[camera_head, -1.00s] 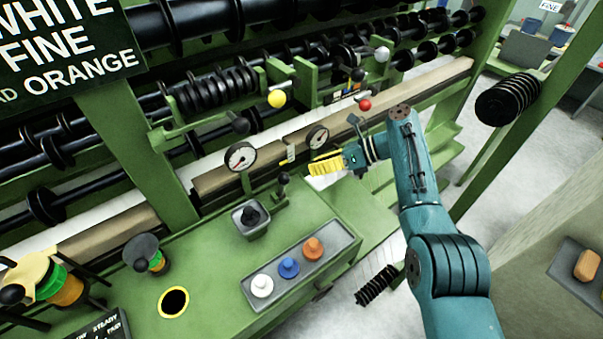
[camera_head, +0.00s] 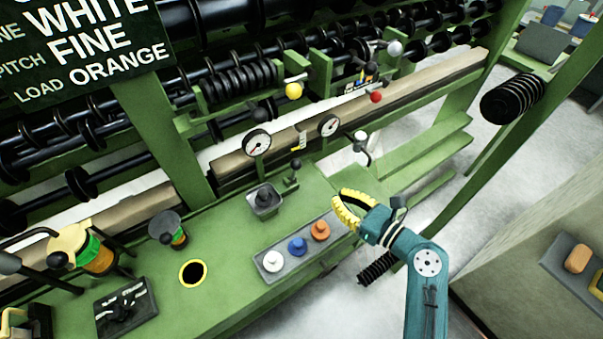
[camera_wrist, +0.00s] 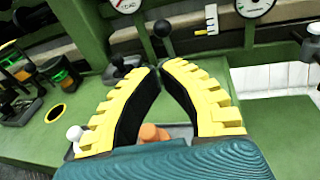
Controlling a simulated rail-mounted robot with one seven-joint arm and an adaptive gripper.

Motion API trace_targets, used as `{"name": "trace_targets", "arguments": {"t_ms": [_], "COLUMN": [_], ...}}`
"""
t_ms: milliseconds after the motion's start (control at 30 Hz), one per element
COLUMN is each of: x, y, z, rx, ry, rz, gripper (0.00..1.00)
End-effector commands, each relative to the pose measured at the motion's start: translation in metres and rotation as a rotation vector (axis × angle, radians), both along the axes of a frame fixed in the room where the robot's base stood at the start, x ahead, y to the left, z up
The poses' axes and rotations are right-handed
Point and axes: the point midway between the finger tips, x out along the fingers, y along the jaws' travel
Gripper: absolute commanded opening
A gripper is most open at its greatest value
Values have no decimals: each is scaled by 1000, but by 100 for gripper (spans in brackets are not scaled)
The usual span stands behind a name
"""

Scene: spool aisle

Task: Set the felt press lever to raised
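Several knobbed levers show, and I cannot read which is labelled felt press. A small upright lever with a black knob (camera_head: 295,165) stands at the console's back edge, and in the wrist view the black-knobbed lever (camera_wrist: 163,29) appears just beyond my fingertips. A white-knobbed lever (camera_head: 360,137) stands to its right, partly cut off in the wrist view (camera_wrist: 314,30). My gripper (camera_head: 336,198) has yellow ribbed fingers arched together, tips meeting or nearly so, with nothing held. It is above the console's right end, apart from both levers. The fingertips also show in the wrist view (camera_wrist: 160,66).
A grey tray (camera_head: 290,270) with white, blue and orange knobs lies left of my gripper. Two gauges (camera_head: 257,143) and yellow, red and silver ball knobs are behind. A square-based black knob (camera_head: 265,194) stands on the console.

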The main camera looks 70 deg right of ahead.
Motion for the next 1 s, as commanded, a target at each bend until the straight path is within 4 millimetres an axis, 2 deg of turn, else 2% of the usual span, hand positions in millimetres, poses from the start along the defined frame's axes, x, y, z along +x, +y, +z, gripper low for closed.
{"name": "trace_targets", "arguments": {"t_ms": [300, 500, 700, 1000], "x": [65, 101, 116, 117], "y": [-24, -39, -46, -46], "z": [-12, -16, -17, -16], "rx": [-1, -2, 2, 2], "ry": [0, -1, 1, 2], "rz": [6, 5, 2, 2], "gripper": [0, 0, 0, 0]}}
